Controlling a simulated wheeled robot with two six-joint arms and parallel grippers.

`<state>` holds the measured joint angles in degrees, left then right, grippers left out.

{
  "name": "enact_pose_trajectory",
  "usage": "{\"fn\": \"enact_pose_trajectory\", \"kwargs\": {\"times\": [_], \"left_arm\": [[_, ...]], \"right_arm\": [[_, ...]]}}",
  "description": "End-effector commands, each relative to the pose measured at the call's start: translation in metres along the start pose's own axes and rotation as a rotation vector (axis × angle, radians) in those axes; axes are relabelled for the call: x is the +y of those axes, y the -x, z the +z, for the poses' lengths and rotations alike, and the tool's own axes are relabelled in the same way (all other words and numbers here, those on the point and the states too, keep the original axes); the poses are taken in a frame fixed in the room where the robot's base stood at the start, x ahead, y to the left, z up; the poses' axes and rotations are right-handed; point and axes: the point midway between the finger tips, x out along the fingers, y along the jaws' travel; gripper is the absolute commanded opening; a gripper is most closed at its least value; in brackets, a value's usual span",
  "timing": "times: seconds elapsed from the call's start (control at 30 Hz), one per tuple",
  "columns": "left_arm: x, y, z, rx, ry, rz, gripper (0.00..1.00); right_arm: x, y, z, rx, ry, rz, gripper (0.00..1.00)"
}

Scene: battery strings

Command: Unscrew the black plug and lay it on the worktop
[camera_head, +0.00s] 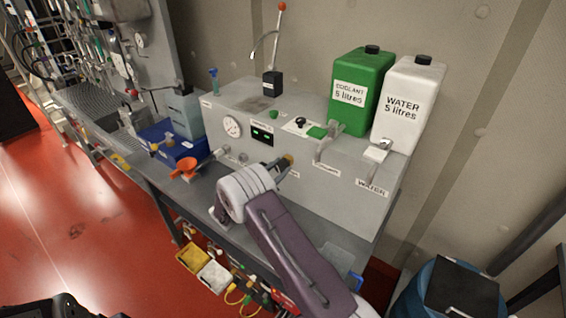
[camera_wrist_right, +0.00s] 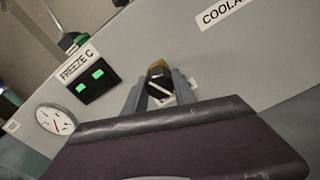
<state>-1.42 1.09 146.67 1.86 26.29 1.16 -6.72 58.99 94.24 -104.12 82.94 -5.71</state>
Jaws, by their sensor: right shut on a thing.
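The black plug (camera_wrist_right: 160,87) shows in the right wrist view, with a light mark across its face. It sits at a brass-coloured fitting (camera_wrist_right: 158,67) on the front of the grey cabinet. My right gripper (camera_wrist_right: 161,93) has one finger on each side of the plug and is shut on it. In the head view my right gripper (camera_head: 281,170) reaches the cabinet front beside the brass fitting (camera_head: 288,159), and the plug is mostly hidden there. Whether the plug still sits in the thread I cannot tell. My left gripper is not in view.
The grey worktop (camera_head: 315,222) runs in front of the cabinet (camera_head: 345,190). An orange funnel (camera_head: 185,167) and a blue box (camera_head: 165,140) stand on its left part. Green coolant (camera_head: 362,85) and white water (camera_head: 408,95) containers stand on the cabinet. A dial gauge (camera_head: 232,127) is left of my gripper.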

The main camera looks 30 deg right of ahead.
Motion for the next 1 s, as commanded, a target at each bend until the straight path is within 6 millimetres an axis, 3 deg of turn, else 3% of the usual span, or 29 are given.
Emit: {"fn": "enact_pose_trajectory", "kwargs": {"times": [0.27,0.7,1.0], "left_arm": [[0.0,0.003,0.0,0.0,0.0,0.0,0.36],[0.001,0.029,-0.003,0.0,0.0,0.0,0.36],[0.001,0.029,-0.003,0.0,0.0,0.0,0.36]], "right_arm": [[0.001,0.0,0.002,-0.001,0.024,0.001,0.0],[0.001,0.001,0.002,-0.001,0.451,0.001,0.0],[0.001,0.001,0.0,-0.002,0.498,0.001,0.0]]}}
